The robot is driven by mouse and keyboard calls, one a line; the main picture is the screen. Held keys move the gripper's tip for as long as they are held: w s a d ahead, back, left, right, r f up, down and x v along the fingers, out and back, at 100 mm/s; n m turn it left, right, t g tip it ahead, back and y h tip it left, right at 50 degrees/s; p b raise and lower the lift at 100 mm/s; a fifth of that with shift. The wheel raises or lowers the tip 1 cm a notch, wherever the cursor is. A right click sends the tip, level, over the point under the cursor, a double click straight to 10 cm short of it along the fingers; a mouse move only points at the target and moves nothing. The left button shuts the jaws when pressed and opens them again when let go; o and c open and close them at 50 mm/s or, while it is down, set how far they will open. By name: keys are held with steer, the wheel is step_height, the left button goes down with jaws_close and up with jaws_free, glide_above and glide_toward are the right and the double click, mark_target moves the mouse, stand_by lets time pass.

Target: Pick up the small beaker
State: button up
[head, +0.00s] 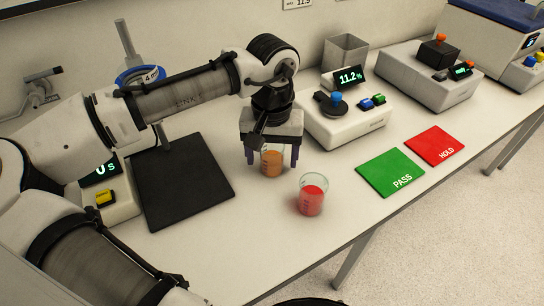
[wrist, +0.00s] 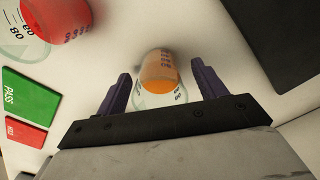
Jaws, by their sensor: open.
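A small clear beaker with orange liquid (head: 271,161) stands upright on the white counter. It also shows in the wrist view (wrist: 159,72), between the two purple fingers. My gripper (head: 271,158) is open and points down over this beaker, one finger on each side. In the wrist view, gaps show between the beaker and both fingers of my gripper (wrist: 163,80). A second beaker, with red liquid (head: 312,198), looks larger and stands in front and to the right. It shows at the upper left of the wrist view (wrist: 60,16).
A green PASS mat (head: 390,173) and a red HOLD mat (head: 434,146) lie to the right. A black mat (head: 182,190) lies to the left. A refractometer-like device (head: 345,122) stands close behind the gripper. A grey bin (head: 345,54) is behind it.

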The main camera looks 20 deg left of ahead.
steer(key=c, duration=1.1)
steer(key=shift+r, duration=0.2)
